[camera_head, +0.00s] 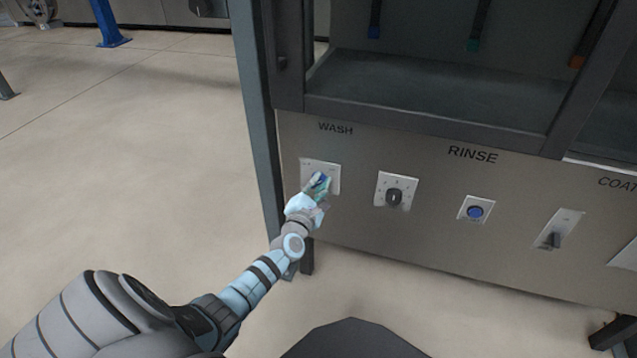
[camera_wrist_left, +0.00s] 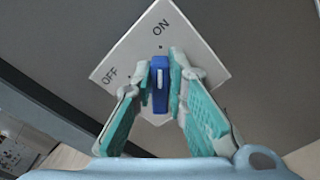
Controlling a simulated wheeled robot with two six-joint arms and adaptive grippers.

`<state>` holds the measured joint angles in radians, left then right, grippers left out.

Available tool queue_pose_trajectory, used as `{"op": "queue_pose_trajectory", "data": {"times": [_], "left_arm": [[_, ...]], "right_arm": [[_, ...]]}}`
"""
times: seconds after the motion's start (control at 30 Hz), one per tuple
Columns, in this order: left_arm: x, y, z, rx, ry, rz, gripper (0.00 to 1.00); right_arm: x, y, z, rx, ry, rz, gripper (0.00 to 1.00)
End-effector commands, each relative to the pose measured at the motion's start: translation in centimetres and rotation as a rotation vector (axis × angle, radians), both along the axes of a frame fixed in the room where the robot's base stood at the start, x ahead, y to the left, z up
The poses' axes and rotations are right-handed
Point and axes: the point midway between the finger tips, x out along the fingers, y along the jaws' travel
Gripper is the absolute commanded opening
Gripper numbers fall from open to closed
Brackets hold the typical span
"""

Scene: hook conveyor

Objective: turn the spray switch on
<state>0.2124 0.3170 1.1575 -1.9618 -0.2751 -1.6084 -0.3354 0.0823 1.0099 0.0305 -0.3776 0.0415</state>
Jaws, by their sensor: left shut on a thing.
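The spray switch is a blue knob on a white square plate (camera_head: 306,170) under the word WASH. In the left wrist view, the blue knob (camera_wrist_left: 160,84) stands in front of the plate (camera_wrist_left: 140,45), which is marked ON and OFF. The knob's white line points up towards the ON side in that view. My left gripper (camera_head: 321,184) is at the plate, its teal fingers (camera_wrist_left: 162,88) on both sides of the knob, shut on it. The fingers hide part of the plate. My right gripper is not in view.
The panel also carries a black rotary knob (camera_head: 394,197), a blue push button (camera_head: 475,212) and a lever switch (camera_head: 552,238) to the right. Above is an open bay with hanging hooks (camera_head: 474,44). A grey post (camera_head: 262,130) stands just left of the plate.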

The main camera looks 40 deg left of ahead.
Motion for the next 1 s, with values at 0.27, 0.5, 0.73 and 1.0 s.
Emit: {"op": "queue_pose_trajectory", "data": {"times": [0.27, 0.5, 0.73, 1.0], "left_arm": [[-0.01, -0.06, -0.12, 0.036, 0.014, 0.000, 0.00], [-0.01, -0.05, -0.13, 0.038, 0.015, 0.000, 0.00], [0.00, -0.06, -0.12, 0.037, 0.015, 0.000, 0.33], [-0.07, -0.08, -0.08, 0.037, 0.013, 0.000, 0.33]], "right_arm": [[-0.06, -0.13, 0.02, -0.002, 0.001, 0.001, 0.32], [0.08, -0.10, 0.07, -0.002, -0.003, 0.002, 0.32], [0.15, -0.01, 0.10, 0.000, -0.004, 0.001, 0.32], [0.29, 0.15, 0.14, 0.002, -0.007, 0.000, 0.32]]}}
